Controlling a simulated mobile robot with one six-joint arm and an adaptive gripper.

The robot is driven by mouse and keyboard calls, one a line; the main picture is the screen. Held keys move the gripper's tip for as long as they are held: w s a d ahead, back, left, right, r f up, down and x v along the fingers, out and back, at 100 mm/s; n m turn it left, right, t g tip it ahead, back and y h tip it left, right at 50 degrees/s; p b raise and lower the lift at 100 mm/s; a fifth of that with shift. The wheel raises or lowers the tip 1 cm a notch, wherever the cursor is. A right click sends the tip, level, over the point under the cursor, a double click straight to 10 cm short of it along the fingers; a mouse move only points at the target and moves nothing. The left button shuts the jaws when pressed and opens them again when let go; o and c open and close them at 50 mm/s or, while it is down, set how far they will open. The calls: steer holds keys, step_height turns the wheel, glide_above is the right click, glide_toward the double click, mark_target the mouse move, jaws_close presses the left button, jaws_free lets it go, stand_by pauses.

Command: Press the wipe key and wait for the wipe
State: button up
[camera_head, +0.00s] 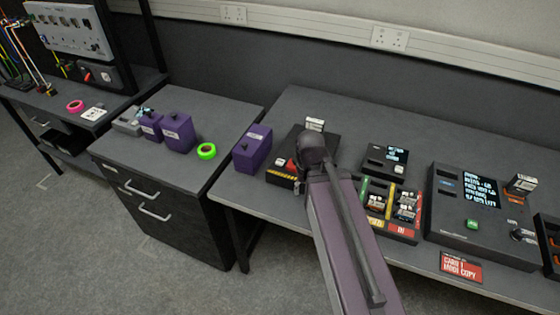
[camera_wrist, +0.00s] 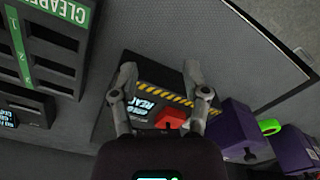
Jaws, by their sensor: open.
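A black device box with a yellow-and-black hazard stripe (camera_head: 281,180) stands on the bench in the head view, partly behind my arm. Its red key (camera_head: 291,164) shows beside my wrist. In the wrist view the box (camera_wrist: 185,84) lies beyond my gripper, with a small lit screen (camera_wrist: 148,104) whose text is only partly readable. The red key (camera_wrist: 172,119) is seen between my gripper's fingers. My gripper (camera_wrist: 160,70) is open and empty, with its fingers spread over the box. Whether it touches the key I cannot tell.
A purple container (camera_head: 252,149) stands just left of the box. More purple containers (camera_head: 178,132) and a green tape roll (camera_head: 206,151) sit on the drawer unit. A slotted tray (camera_head: 402,222) and a larger console (camera_head: 470,240) stand to the right.

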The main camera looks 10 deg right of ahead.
jaws_close()
stand_by(1.3)
